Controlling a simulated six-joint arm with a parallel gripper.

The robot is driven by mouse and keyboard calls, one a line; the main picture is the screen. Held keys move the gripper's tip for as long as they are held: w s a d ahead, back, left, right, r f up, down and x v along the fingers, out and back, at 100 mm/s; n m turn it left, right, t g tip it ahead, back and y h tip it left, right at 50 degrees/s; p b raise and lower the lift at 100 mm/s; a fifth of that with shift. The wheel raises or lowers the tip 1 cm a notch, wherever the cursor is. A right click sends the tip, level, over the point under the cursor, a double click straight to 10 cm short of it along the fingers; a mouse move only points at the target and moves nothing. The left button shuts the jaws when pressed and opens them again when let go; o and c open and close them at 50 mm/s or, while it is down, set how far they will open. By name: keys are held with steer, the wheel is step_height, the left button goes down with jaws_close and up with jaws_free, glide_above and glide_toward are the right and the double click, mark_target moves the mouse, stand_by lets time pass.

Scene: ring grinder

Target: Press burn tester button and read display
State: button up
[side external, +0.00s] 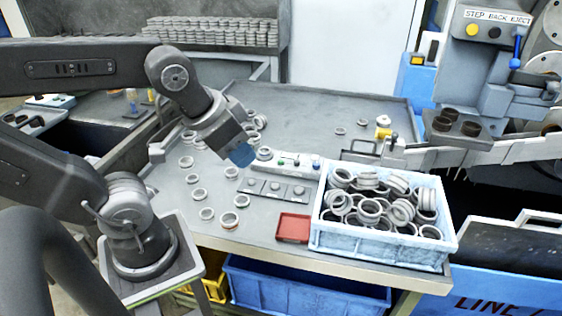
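No readable display shows at this size. A dark flat panel (276,190) with several round grey pieces lies just in front of it. My gripper (241,156), with a blue end, points down and to the right, just left of the device's left end and apparently above the table. Its fingers are too small to tell apart, and I see nothing held in it.
A light blue crate (330,235) heaped with metal rings stands at the table's front right. A red tray (293,228) lies beside it. Several loose rings (200,194) lie left of the panel. A grinder (490,70) and chute stand at right. The table's back middle is mostly clear.

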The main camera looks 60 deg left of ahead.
jaws_close()
stand_by(1.0)
